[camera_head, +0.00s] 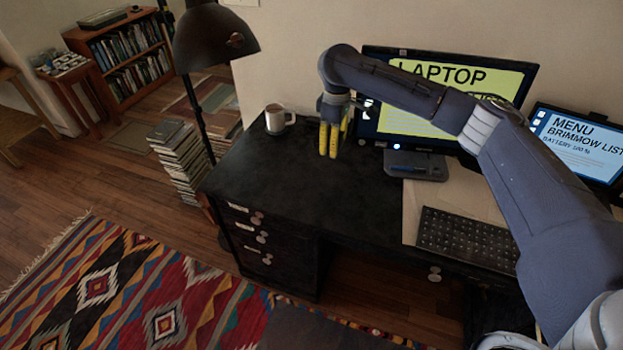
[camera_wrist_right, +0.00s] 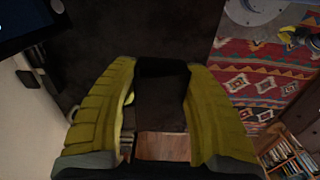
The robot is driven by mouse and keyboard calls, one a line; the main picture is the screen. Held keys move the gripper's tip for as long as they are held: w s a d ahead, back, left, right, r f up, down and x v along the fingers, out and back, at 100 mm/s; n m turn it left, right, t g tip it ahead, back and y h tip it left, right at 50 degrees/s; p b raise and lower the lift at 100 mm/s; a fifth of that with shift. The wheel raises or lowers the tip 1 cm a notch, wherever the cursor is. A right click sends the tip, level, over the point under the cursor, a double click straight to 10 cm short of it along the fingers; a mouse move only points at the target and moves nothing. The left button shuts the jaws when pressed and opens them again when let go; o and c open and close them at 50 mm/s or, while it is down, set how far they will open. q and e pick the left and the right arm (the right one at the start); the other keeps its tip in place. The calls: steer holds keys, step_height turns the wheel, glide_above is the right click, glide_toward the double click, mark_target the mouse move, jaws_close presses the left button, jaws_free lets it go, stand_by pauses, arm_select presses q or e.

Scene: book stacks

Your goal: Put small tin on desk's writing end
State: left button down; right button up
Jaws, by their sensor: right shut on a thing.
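My right gripper (camera_head: 330,136) hangs fingers-down above the back of the black desk (camera_head: 325,195), between the mug and the large screen. In the right wrist view its two yellow fingers (camera_wrist_right: 160,105) are shut on a dark, plain block-like thing (camera_wrist_right: 162,82), which I take to be the small tin. In the head view the held thing cannot be made out. The desk's left part is bare and black below the gripper. My left gripper is not in the head view; a small yellow shape at the right edge of the wrist view may be its fingers.
A mug (camera_head: 276,119) stands at the desk's back left corner, near a black lamp (camera_head: 212,35). A large screen (camera_head: 413,118), a keyboard (camera_head: 468,238) and a second screen (camera_head: 575,148) take up the right side. A book stack (camera_head: 180,165) stands on the floor.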

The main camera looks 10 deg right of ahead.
mark_target(328, 194)
steer(key=shift+s+a+f, duration=0.1)
steer(key=shift+a+f, duration=0.2)
step_height(328, 194, down, 19)
steer(key=shift+a+f, duration=0.1)
steer(key=shift+f, duration=0.1)
stand_by(0.4)
steer(key=shift+f, duration=0.1)
steer(key=o, duration=1.2)
step_height(328, 194, up, 12)
steer(key=shift+s, duration=0.1)
